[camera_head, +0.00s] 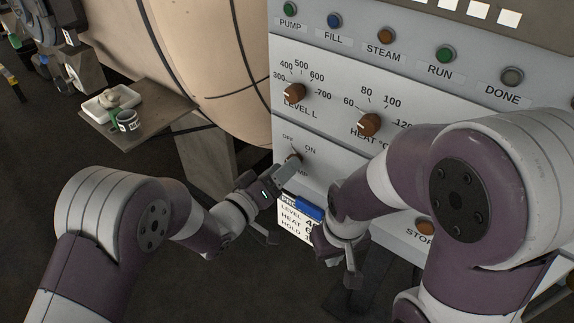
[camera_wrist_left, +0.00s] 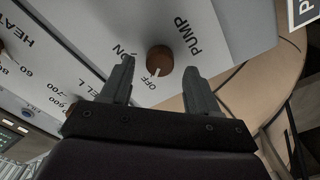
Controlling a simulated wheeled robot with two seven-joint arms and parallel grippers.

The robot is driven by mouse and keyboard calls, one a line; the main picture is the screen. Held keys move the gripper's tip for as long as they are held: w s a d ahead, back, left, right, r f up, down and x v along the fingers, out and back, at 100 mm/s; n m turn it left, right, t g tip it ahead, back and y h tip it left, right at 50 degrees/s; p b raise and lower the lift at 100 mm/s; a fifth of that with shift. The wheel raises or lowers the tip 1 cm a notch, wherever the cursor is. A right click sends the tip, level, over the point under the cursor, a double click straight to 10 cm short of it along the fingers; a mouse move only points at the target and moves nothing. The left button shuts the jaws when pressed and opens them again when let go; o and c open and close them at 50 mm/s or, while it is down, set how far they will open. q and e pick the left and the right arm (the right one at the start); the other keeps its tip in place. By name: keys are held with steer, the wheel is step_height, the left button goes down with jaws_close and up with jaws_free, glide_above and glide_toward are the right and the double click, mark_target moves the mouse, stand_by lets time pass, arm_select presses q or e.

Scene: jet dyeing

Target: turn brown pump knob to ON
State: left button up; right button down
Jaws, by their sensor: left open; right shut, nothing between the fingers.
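The brown pump knob (camera_wrist_left: 159,60) is round, with a white mark pointing to OFF in the left wrist view. In the head view the knob (camera_head: 295,158) is partly hidden behind my left gripper (camera_head: 286,174). In the left wrist view my left gripper (camera_wrist_left: 158,65) is open, with one finger on each side of the knob. I cannot tell whether either finger touches it. The ON label (camera_wrist_left: 120,51) is beside the left finger. My right gripper (camera_head: 352,268) is shut and empty, low in front of the panel.
The panel (camera_head: 340,60) also carries the level knob (camera_head: 294,93), heat knob (camera_head: 369,125) and a row of lamps. A card with a blue clip (camera_head: 309,208) hangs below the pump knob, close to both arms. A side table (camera_head: 150,135) stands left.

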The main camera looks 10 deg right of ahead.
arm_select(q)
steer(key=shift+x, duration=1.15)
steer(key=c, duration=1)
steer(key=shift+c, duration=0.2)
steer(key=shift+m, duration=0.3)
steer(key=shift+s+d+m+b, duration=0.1)
steer(key=shift+s+m+b, duration=0.05)
steer(key=shift+m+b, duration=2.7)
steer(key=shift+s+d+m+b, duration=0.1)
steer(key=shift+m+b, duration=1.75)
steer(key=shift+m, duration=1.9)
